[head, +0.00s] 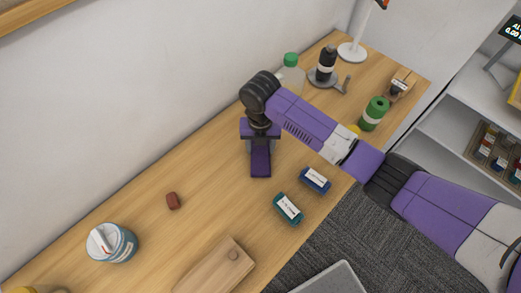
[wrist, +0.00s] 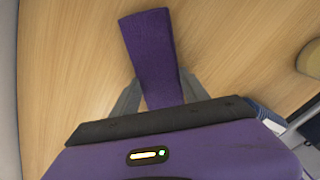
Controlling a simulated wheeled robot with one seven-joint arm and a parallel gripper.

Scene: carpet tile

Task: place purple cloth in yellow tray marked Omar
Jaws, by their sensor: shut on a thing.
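The purple cloth (head: 260,163) hangs as a long strip below my gripper (head: 260,143), over the wooden table. In the wrist view the cloth (wrist: 149,50) runs out from between the two grey fingers of my gripper (wrist: 158,92), which is shut on it. I cannot tell whether its lower end touches the table. No yellow tray with a readable Omar label shows. A small yellow patch (head: 354,129) peeks out behind my arm, and I cannot tell what it is.
A blue labelled item (head: 315,180) and a teal labelled item (head: 288,209) lie near the front edge. A red-brown block (head: 173,201), a white-lidded jar (head: 111,243) and a wooden board (head: 214,268) are left. Bottles and a green spool (head: 374,113) stand behind.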

